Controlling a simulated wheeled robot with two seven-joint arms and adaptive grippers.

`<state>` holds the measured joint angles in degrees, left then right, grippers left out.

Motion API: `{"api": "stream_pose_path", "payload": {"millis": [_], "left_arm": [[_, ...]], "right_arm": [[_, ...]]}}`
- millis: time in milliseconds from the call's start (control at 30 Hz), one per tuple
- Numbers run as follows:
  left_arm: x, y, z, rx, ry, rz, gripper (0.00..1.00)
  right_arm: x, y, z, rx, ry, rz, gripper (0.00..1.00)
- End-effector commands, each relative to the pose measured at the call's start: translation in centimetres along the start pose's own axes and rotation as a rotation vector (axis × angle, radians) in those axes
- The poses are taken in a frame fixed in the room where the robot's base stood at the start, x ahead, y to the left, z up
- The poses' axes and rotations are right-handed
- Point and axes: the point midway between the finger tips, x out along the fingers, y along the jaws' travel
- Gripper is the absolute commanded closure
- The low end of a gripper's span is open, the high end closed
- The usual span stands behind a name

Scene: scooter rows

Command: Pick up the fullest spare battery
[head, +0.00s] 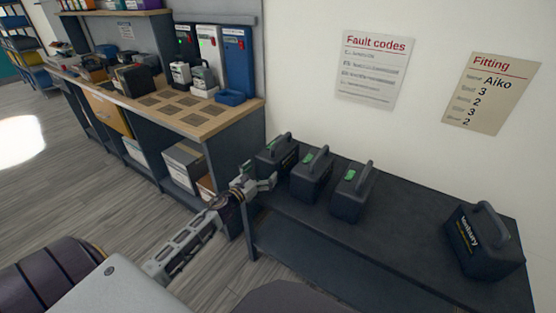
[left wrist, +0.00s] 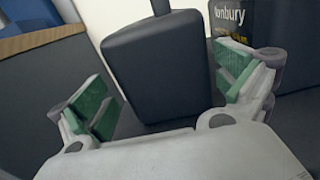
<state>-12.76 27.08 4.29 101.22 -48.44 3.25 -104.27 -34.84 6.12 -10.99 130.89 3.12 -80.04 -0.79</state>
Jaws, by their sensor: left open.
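Three dark spare batteries with top handles stand in a row on the dark bench (head: 400,237): the left one (head: 283,154), the middle one (head: 312,180) and the right one (head: 349,202). Small green patches show on top of them; their charge levels are too small to read. A fourth battery (head: 488,257), lettered on its side, stands apart at the bench's right end. My left gripper (head: 262,183) is open by the front of the left battery. In the left wrist view a plain dark battery face (left wrist: 160,75) lies ahead between the open fingers. My right gripper is not in view.
Two notices, fault codes (head: 373,70) and fitting (head: 490,92), hang on the wall. The bench is clear between the row and the fourth battery.

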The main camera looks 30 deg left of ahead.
Motion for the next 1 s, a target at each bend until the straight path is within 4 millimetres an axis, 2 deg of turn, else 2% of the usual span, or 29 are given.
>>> {"api": "stream_pose_path", "payload": {"millis": [267, 600, 1000], "left_arm": [[0.5, 0.0, 0.1, 0.000, -0.002, 0.000, 0.00], [2.7, -0.1, 0.2, 0.000, -0.002, 0.000, 0.00], [5.0, -0.2, 0.1, 0.000, -0.001, 0.000, 0.00]], "right_arm": [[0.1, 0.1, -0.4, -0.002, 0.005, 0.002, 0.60], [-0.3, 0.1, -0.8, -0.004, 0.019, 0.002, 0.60], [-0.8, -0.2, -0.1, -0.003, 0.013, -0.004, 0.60]]}}
